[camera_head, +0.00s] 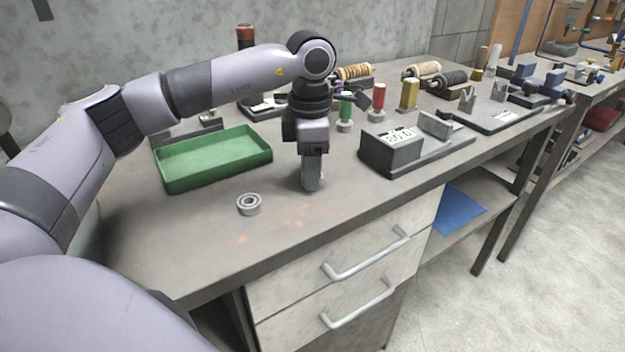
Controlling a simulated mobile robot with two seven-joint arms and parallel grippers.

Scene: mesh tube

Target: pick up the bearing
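The bearing (249,204) is a small grey metal ring with a dark centre. It lies flat on the grey workbench (190,240), near the front edge and in front of the green tray. My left gripper (312,184) points down over the bench, to the right of the bearing and apart from it. Its fingers show edge-on as one grey block, so I cannot tell whether they are open or shut. My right gripper does not show.
A green tray (165,175) stands behind the bearing, left of my gripper. A grey box device with a display (391,152) stands to the right. Coils, small cylinders and blocks stand farther back. Bench space around the bearing is clear. Drawers with handles (365,259) are below.

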